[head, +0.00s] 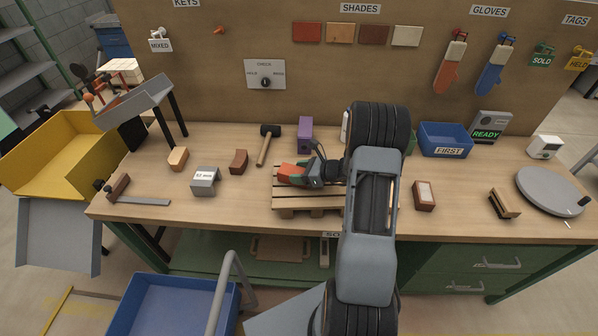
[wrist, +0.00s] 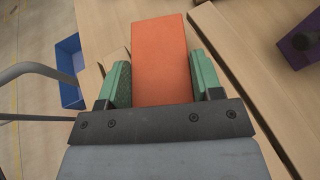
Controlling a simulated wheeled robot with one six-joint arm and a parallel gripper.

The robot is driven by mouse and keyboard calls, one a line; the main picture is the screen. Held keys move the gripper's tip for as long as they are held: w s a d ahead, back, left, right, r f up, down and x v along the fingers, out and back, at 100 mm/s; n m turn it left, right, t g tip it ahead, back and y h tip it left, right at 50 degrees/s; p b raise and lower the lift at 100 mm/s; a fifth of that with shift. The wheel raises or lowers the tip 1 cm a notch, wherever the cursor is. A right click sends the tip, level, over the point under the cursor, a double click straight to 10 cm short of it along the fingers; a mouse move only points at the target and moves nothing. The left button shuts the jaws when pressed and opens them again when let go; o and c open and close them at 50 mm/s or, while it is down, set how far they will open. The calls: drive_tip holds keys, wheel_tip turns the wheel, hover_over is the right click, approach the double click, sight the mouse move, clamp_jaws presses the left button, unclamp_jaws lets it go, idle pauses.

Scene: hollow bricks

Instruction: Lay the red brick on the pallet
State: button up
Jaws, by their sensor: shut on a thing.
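The red brick (wrist: 160,62) is orange-red and sits between the two green-padded fingers of my gripper (wrist: 162,82) in the wrist view. My gripper is shut on it. In the head view the brick (head: 291,173) shows at the left end of my gripper (head: 300,172), over the left part of the wooden pallet (head: 308,202). I cannot tell whether the brick touches the pallet slats or is held just above them. My arm hides the right part of the pallet. In the wrist view, pale slats (wrist: 225,40) show beside the brick.
Left of the pallet are a grey block (head: 204,181), a brown brick (head: 239,161), a tan brick (head: 178,158) and a mallet (head: 266,146). A purple block (head: 305,134) stands behind it. A blue bin (head: 445,139) and a framed brick (head: 424,195) are on the right.

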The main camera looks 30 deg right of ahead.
drive_tip(key=shift+f, duration=0.1)
drive_tip(key=o, duration=1.2)
drive_tip(key=shift+o, duration=0.2)
